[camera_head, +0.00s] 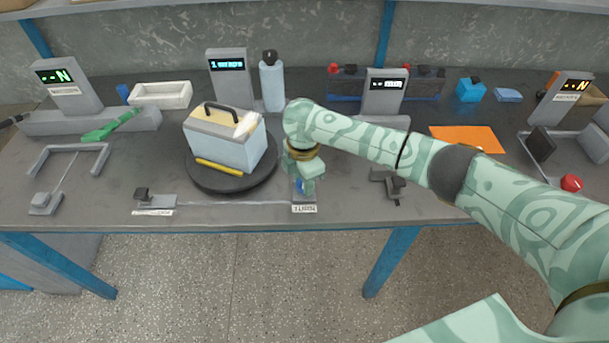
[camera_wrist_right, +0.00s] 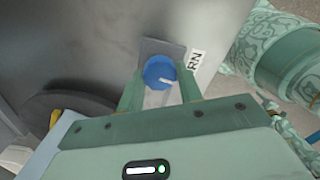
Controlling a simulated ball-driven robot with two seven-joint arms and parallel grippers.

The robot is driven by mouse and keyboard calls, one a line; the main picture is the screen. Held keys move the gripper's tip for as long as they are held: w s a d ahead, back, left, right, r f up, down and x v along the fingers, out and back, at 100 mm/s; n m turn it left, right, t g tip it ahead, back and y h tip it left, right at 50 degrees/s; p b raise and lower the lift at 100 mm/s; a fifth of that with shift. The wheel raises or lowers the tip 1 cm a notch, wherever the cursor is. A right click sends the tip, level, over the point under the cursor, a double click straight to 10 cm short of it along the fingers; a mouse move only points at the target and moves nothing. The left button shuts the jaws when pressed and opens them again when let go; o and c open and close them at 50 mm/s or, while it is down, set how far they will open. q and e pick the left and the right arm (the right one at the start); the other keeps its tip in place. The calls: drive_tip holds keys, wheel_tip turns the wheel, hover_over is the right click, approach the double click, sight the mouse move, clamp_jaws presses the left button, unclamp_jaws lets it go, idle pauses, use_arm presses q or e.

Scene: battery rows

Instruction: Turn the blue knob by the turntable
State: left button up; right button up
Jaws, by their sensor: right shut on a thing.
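The blue knob (camera_wrist_right: 159,71) sits on a small grey plate with a white label beside it. In the head view only a bit of the knob (camera_head: 299,186) shows below my right gripper (camera_head: 305,180). In the right wrist view my right gripper (camera_wrist_right: 160,92) has its two green fingers on either side of the knob, shut on it. A pale pointer line shows on the knob's top. The dark round turntable (camera_head: 232,180) is left of the knob and bears a pale blue box (camera_head: 227,149) with a cream top and dark handle. My left gripper is not in view.
A grey bracket (camera_head: 390,183) lies right of my gripper. An orange sheet (camera_head: 468,138) lies farther right. The table's front edge (camera_head: 250,226) is close to the knob.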

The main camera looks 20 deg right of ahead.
drive_tip(key=m+p, duration=0.1)
drive_tip(key=p, duration=0.1)
drive_tip(key=m+p, duration=0.4)
drive_tip(key=shift+a+r, duration=0.1)
drive_tip(key=shift+r, duration=0.15)
drive_tip(key=m+p, duration=0.2)
drive_tip(key=shift+f+m, duration=0.15)
drive_tip(key=shift+m, duration=0.25)
drive_tip(key=shift+f+m+p, duration=0.1)
drive_tip(key=shift+m+p, duration=0.35)
drive_tip(key=shift+m, duration=0.65)
drive_tip(key=o, duration=1)
